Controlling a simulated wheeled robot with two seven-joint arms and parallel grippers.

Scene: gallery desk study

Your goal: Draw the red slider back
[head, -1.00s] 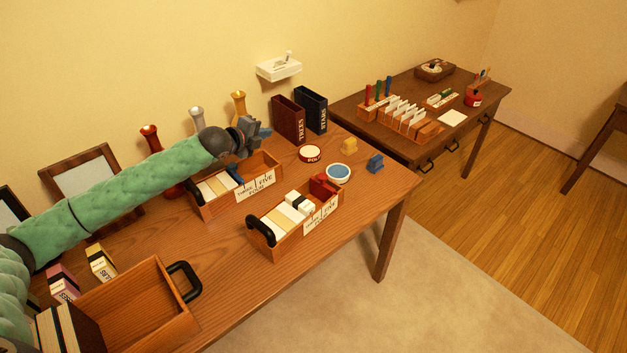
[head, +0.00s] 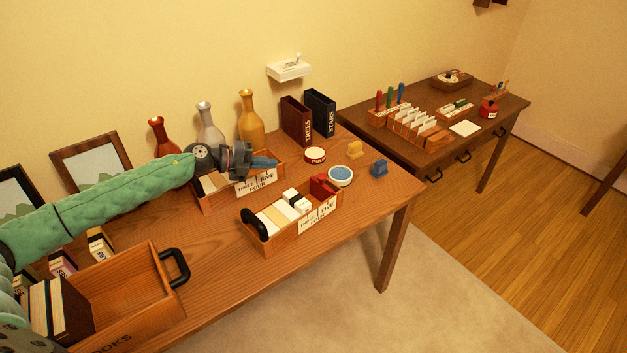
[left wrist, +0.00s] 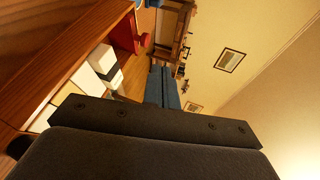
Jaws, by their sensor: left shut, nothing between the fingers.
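The red slider (head: 323,186) stands at the right end of the front wooden card box (head: 285,240), behind the white and cream blocks. It also shows in the left wrist view (left wrist: 126,36), at the upper left. My left gripper (head: 272,163) has blue fingertips that are shut and empty. It hangs over the right part of the back card box (head: 212,205), up and left of the red slider and apart from it. The fingertips (left wrist: 165,88) also show in the left wrist view. The arm and gripper hide part of the back box. My right gripper is not in view.
Three vases stand behind, the gold one (head: 250,118) nearest the gripper. A red-rimmed round tin (head: 315,155), a blue-topped round dish (head: 340,175) and yellow (head: 355,149) and blue (head: 379,168) pieces lie to the right. An open wooden box (head: 130,285) stands front left.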

